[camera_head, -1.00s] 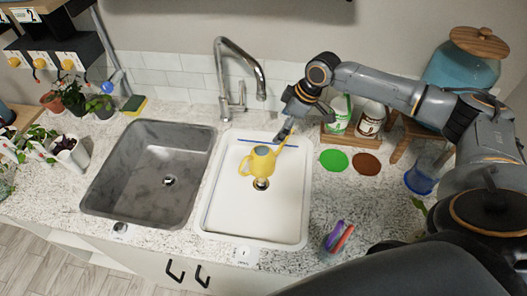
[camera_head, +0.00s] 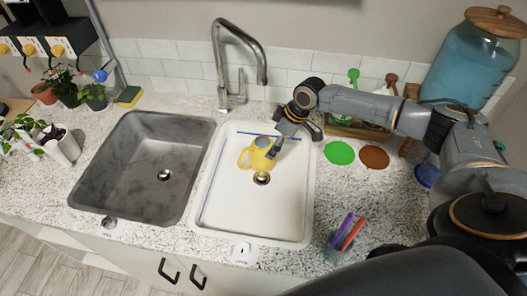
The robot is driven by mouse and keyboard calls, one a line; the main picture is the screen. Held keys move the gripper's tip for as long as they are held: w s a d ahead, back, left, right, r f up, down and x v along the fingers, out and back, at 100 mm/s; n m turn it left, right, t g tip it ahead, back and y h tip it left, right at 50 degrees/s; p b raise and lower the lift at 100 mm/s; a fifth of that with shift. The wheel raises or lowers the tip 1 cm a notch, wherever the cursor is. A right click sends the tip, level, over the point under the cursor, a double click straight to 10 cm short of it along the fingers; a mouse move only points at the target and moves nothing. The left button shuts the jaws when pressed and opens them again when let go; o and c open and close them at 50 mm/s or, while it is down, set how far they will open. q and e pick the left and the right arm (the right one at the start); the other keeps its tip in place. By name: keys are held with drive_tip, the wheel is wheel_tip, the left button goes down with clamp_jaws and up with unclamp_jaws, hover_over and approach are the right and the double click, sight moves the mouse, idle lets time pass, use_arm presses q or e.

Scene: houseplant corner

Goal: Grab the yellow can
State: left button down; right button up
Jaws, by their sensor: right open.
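The yellow can (camera_head: 256,157), a small watering can with a handle on its left, sits in the white sink basin (camera_head: 228,210), behind the drain. My right arm comes in from the right, and its gripper (camera_head: 272,151) points down at the can's right side. The gripper is open and its fingertips overlap the can's right part in the picture. I cannot tell whether they touch it. The gripper hides part of the can's right side. My left gripper is not in view.
A grey sink basin (camera_head: 134,185) lies to the left and a tall faucet (camera_head: 238,60) stands behind. Green (camera_head: 339,153) and brown (camera_head: 374,157) discs lie on the right counter. A cup of markers (camera_head: 345,237) stands at the front. Potted plants line the left.

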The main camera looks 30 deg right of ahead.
drive_tip(key=x, duration=0.2)
drive_tip(key=shift+w+f, duration=0.15)
drive_tip(key=shift+f, duration=0.2)
drive_tip(key=shift+a+f+p, duration=0.25)
drive_tip(key=shift+p, duration=0.1)
drive_tip(key=p+x, duration=0.1)
drive_tip(key=x, duration=0.2)
drive_tip(key=shift+w+a+f, duration=0.1)
drive_tip(key=shift+a+f, duration=0.1)
drive_tip(key=shift+a, duration=0.1)
drive_tip(key=shift+w+a+f, duration=0.1)
drive_tip(key=shift+w+f, duration=0.05)
drive_tip(key=shift+f, duration=0.35)
drive_tip(key=c, duration=1.4)
drive_tip(key=shift+r, duration=0.1)
drive_tip(key=shift+c, duration=0.8)
drive_tip(key=shift+r, duration=0.1)
